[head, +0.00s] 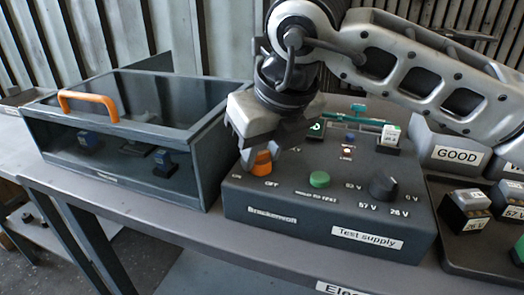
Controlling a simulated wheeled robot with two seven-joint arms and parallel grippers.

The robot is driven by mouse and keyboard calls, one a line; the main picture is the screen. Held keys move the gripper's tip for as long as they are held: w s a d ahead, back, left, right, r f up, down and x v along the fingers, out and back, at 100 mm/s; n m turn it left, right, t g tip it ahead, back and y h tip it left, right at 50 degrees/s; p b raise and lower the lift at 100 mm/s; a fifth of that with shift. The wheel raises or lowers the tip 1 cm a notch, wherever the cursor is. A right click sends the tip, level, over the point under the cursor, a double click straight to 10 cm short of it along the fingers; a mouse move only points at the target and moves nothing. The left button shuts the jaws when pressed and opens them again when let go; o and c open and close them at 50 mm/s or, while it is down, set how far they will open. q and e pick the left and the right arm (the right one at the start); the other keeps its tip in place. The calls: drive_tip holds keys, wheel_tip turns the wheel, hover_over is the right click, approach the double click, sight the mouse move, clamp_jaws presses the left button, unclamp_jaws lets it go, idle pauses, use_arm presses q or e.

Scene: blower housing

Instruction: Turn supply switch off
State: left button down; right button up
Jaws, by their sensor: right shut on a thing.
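The supply switch is an orange knob (261,162) at the left of the dark grey test supply box (300,224). An "OFF" label is printed just below it, and partly readable lettering lies to its left. My right gripper (258,150) points down over the knob and is shut on it. The fingers hide the knob's upper part, so I cannot tell which way it is turned. A green button (319,179) and a black rotary dial (383,187) with voltage labels sit to the right on the same box. My left gripper is not in view.
A glass-lidded case (207,165) with an orange handle (87,103) stands to the left. A "GOOD" bin (450,155) and a tray with blocks (470,212) stand to the right. Bare table (150,197) lies in front of the case.

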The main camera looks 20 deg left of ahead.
drive_tip(key=n+g+y, duration=0.1)
drive_tip(key=n, duration=0.3)
drive_tip(key=shift+w, duration=0.15)
drive_tip(key=n+g, duration=0.1)
drive_tip(key=n, duration=0.2)
drive_tip(key=shift+r, duration=0.15)
drive_tip(key=shift+w+n+g+p, duration=0.1)
drive_tip(key=shift+n+g+p, duration=0.55)
drive_tip(key=shift+n, duration=0.25)
drive_tip(key=n+g+p, duration=0.1)
drive_tip(key=n, duration=0.1)
drive_tip(key=shift+w+n, duration=0.1)
drive_tip(key=shift+n, duration=0.3)
drive_tip(key=n+g+p, duration=0.1)
drive_tip(key=n+p, duration=0.1)
drive_tip(key=n, duration=0.1)
drive_tip(key=shift+h, duration=0.3)
drive_tip(key=shift+n, duration=0.6)
use_arm(q)
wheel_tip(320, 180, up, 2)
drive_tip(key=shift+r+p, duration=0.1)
drive_tip(key=shift+p, duration=0.25)
use_arm(e)
drive_tip(key=shift+w+n+g+h, duration=0.1)
drive_tip(key=shift+n+g+h, duration=0.15)
drive_tip(key=shift+n+h, duration=0.05)
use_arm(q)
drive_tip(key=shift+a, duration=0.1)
